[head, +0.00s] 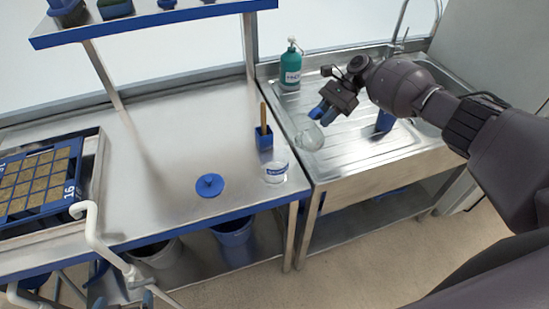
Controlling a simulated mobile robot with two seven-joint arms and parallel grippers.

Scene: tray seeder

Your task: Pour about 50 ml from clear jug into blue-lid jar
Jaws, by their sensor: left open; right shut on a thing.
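My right gripper (322,108) comes in from the right and is shut on the clear jug (309,138), near its top. The jug is see-through and shows over the left part of the sink's drainboard; its exact tilt and liquid level are hard to tell. The jar (275,174), clear with a pale label, stands upright on the steel bench near its right end, below and left of the jug in the picture. The blue lid (209,184) lies on the bench to the left of the jar, apart from it. My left gripper is not in view.
A blue holder (264,141) with a wooden-handled tool stands just behind the jar. A green pump bottle (291,70) stands at the back of the sink unit (345,163). A seed tray (92,160) lies at the left. The bench's middle is clear.

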